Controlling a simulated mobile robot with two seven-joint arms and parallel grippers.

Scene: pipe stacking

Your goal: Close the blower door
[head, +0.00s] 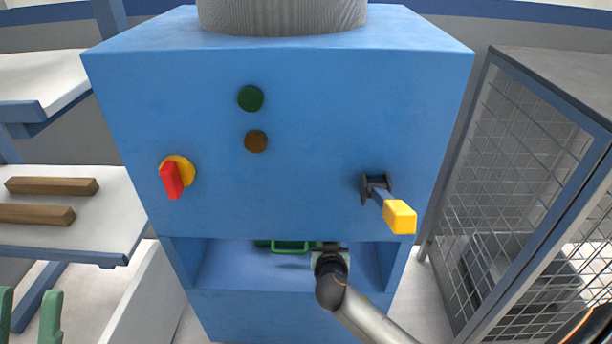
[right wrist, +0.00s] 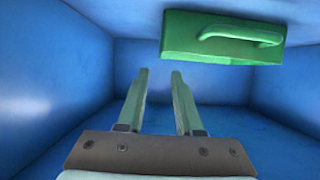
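The blue blower cabinet (head: 300,130) fills the middle of the head view. Its lower compartment (head: 225,268) is open at the front, and I cannot make out a separate door panel. A green block with a loop handle (right wrist: 222,38) is inside the compartment; it also shows in the head view (head: 290,246), partly hidden by the upper edge. My right gripper (right wrist: 160,74) is inside the compartment, open and empty, with its fingers apart below and left of the green block. My left gripper (head: 28,312) shows at the lower left edge, open and empty.
A lever with a yellow end (head: 400,217) sticks out of the cabinet front. A red and yellow switch (head: 174,177) is on its left. Shelves with brown bars (head: 52,186) stand at the left. A wire-mesh cage (head: 520,160) stands close at the right.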

